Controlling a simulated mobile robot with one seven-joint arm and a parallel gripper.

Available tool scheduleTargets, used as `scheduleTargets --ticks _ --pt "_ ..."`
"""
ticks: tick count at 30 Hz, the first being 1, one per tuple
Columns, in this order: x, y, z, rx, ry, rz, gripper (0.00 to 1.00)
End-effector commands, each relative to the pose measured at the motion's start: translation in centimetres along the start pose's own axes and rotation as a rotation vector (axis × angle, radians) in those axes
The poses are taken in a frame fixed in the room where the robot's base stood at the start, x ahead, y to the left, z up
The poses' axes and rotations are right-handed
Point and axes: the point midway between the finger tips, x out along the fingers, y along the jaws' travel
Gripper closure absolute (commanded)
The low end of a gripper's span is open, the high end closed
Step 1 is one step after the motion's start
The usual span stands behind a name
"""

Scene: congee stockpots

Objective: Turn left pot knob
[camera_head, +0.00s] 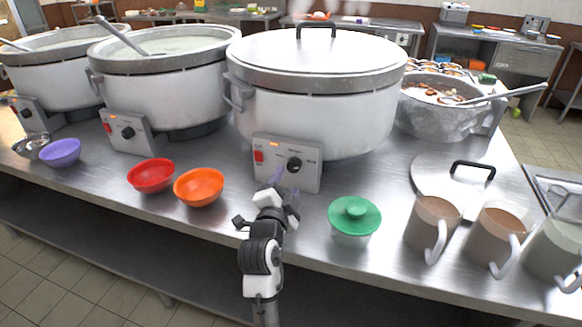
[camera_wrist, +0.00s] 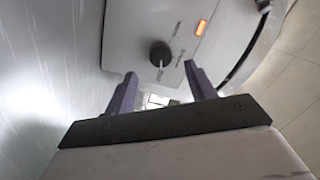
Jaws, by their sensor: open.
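Three white stockpots with grey rims stand in a row in the head view: left pot (camera_head: 50,85), middle pot (camera_head: 165,90), right lidded pot (camera_head: 310,115). Each has a front control box with a black knob: left knob (camera_head: 26,113), middle knob (camera_head: 128,132), right knob (camera_head: 294,165). My gripper (camera_head: 281,188) is open, just in front of the right pot's box. In the wrist view, a round black knob (camera_wrist: 160,53) with a pale pointer line shows just beyond the fingertips of my gripper (camera_wrist: 160,70). No contact shows.
Purple (camera_head: 60,153), red (camera_head: 151,175) and orange (camera_head: 199,187) bowls lie left of my arm. A loose lid (camera_head: 440,180) lies near the soup pot (camera_head: 440,115).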

Motion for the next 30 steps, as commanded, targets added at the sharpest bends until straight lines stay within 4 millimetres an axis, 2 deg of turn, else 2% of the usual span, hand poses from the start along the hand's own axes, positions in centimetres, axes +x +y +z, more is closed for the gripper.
scheduleTargets --ticks 3,9,14,21,30 --pt "2.5 -0.3 -0.2 0.0 0.001 0.0 0.45" --pt "4.9 -0.1 -0.1 0.0 0.0 0.0 0.45" --pt "5.7 -0.1 0.0 0.001 0.0 -0.002 0.45" --pt "5.7 -0.1 0.0 0.0 0.0 -0.002 0.45" --pt "5.7 -0.1 0.0 0.0 -0.001 -0.002 0.83"
